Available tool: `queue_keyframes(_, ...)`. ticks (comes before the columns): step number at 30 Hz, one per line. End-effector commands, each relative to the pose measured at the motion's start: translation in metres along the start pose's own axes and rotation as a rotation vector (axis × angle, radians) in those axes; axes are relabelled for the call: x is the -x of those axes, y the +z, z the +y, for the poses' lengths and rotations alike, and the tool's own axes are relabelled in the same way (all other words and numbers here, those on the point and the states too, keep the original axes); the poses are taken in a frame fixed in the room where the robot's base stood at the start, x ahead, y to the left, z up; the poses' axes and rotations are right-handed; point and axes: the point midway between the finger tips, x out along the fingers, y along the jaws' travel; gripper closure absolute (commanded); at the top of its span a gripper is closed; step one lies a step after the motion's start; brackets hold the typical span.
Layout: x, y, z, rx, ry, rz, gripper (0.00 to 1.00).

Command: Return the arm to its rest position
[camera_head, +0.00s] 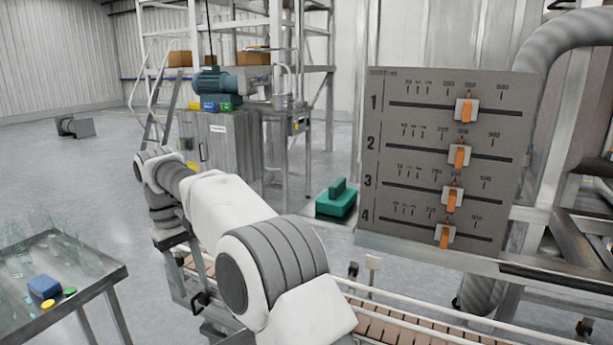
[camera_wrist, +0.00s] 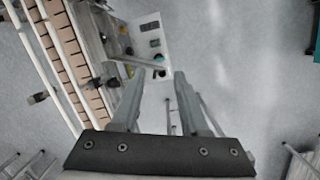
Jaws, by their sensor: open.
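My white and grey arm reaches across the lower middle of the head view, bent at its joints, over the near side of the conveyor. My gripper (camera_wrist: 152,100) shows in the wrist view, with its two grey fingers apart and nothing between them. It hangs in free air above the floor, beside the conveyor and a white control panel (camera_wrist: 148,42) with buttons. In the head view the gripper's fingers are hidden.
A slider panel (camera_head: 372,150) with four numbered rows stands at right. A conveyor (camera_head: 400,325) runs below it. A green block (camera_head: 337,203) sits on a small plate. A metal table (camera_head: 100,280) with bottles and a blue box (camera_head: 44,287) stands at left. Open floor lies behind.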

Motion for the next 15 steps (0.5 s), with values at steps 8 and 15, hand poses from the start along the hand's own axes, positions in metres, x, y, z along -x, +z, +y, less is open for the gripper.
queue_keyframes(8, 0.059, 0.076, 0.062, -0.134, 0.009, 0.125, 0.55)
queue_keyframes(15, 0.084, 0.154, 0.100, -0.261, 0.019, 0.228, 0.55)
